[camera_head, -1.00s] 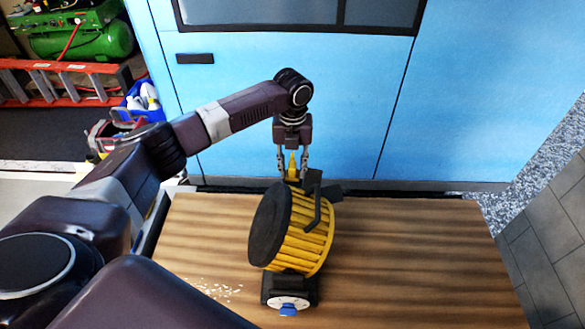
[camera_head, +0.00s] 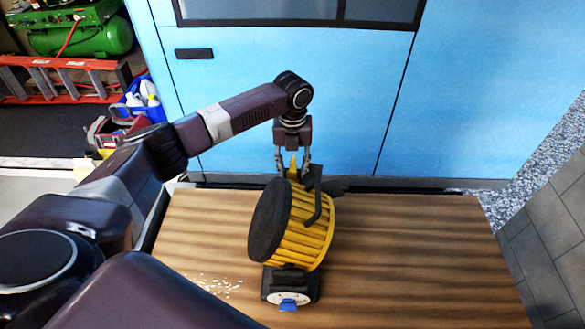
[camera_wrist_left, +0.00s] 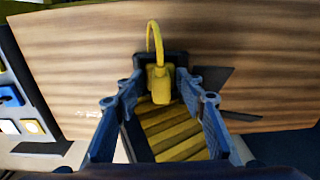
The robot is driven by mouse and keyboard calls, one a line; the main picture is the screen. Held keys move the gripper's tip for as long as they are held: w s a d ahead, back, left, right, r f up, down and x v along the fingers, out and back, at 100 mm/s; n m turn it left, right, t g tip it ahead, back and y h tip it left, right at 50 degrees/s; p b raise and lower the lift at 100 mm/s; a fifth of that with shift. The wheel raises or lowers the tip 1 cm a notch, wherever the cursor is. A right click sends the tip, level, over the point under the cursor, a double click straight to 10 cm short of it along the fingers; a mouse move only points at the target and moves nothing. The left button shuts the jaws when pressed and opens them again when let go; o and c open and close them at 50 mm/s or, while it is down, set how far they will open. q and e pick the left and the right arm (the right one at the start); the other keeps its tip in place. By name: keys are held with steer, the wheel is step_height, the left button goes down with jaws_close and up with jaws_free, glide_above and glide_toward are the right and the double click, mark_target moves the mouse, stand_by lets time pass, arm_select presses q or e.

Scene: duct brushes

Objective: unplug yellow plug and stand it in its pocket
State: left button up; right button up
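The yellow plug (camera_head: 293,166) stands at the far top side of a yellow cable reel (camera_head: 308,235) with a black side disc. In the left wrist view the plug (camera_wrist_left: 160,84) sits in front of a dark block, with a yellow cable looping from it. My left gripper (camera_head: 292,172) points down at the plug. Its fingers (camera_wrist_left: 158,92) are spread on either side of the plug, with small gaps visible. I cannot make out a pocket for certain; a holder with blue and yellow squares (camera_wrist_left: 10,97) shows at the left edge of the wrist view.
The reel stands on a wooden table (camera_head: 420,250), with a black base and a blue piece (camera_head: 288,305) at its front. Pale scraps (camera_head: 218,286) lie left of it. The table's right side is clear. A blue cabinet (camera_head: 480,90) stands behind.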

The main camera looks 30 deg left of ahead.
arm_select(q)
steer(key=shift+o, duration=0.7)
steer(key=shift+f, duration=0.2)
steer(key=shift+r, duration=0.25)
step_height(320, 180, up, 17)
steer(key=p, duration=0.6)
steer(key=shift+f, duration=0.2)
